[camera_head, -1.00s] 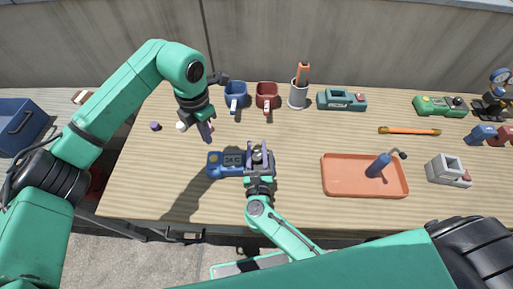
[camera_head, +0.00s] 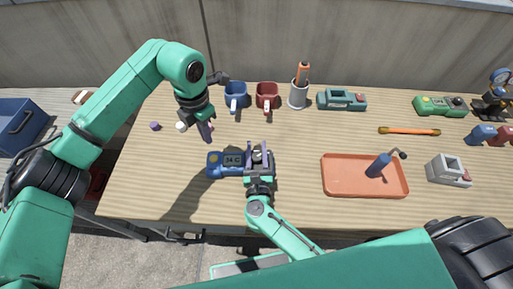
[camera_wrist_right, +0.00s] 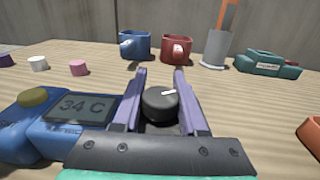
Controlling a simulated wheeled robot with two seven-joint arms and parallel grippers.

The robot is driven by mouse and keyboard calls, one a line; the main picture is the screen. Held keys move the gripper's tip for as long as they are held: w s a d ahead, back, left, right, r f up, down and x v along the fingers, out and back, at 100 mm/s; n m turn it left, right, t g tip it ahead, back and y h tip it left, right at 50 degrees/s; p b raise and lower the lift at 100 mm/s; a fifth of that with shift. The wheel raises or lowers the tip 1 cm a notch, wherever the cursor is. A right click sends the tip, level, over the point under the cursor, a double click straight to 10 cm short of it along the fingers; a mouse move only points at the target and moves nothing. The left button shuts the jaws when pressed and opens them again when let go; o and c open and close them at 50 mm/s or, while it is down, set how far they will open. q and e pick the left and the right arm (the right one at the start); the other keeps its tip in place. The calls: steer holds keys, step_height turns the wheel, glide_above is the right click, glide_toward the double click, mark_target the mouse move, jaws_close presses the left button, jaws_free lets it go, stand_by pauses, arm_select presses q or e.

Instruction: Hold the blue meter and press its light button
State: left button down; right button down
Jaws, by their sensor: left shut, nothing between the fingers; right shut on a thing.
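The blue meter (camera_head: 216,164) lies near the table's front, its display (camera_wrist_right: 80,107) reading 34 C in the right wrist view. A round yellow button (camera_wrist_right: 33,97) is on its left end. A black knob (camera_wrist_right: 160,104) with a white mark shows between the fingers of my right gripper (camera_wrist_right: 160,85). That gripper (camera_head: 258,150) is shut on the meter's right part, which it mostly covers in the head view. My left gripper (camera_head: 208,134) is shut and empty, behind and left of the meter, apart from it, fingers pointing down.
Blue (camera_head: 235,93) and red (camera_head: 267,95) mugs, a grey holder (camera_head: 299,95) and a teal device (camera_head: 342,100) stand behind. An orange tray (camera_head: 335,188) with a dark-handled tool (camera_head: 378,166) is at right. Small pieces, one purple (camera_head: 155,126), lie near the left arm.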

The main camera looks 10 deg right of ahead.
mark_target(211, 162)
stand_by(0.3)
arm_select(q)
steer(key=f+n+t+h, duration=0.1)
steer(key=f+n+h, duration=0.1)
steer(key=f+n+t+h, duration=0.2)
steer(key=f+h, duration=0.1)
steer(key=s+a+f+n+t+h, duration=0.1)
steer(key=f+n+h, duration=0.1)
steer(key=f+h, duration=0.1)
steer(key=shift+f+n, duration=0.15)
steer(key=shift+n, duration=0.25)
stand_by(0.3)
steer(key=shift+f, duration=0.1)
stand_by(1.8)
